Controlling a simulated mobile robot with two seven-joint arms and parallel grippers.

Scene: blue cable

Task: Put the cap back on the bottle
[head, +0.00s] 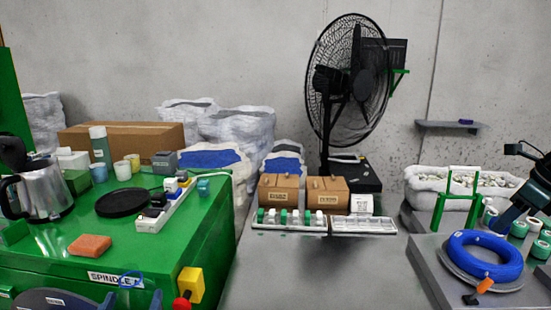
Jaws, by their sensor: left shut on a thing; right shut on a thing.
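A tall grey-green bottle (101,148) with a paler top stands upright at the back left of the green table. I cannot tell whether that top is a separate cap. No loose cap can be made out anywhere. A dark blue-grey jointed part (527,195) with black pieces comes in at the right edge.
The green table (195,255) holds a kettle (45,190), cups (123,170), a black round plate (122,203), a power strip (165,208) and an orange block (90,246). Cardboard boxes (327,196) stand mid-bench. The grey bench (330,275) is clear in front.

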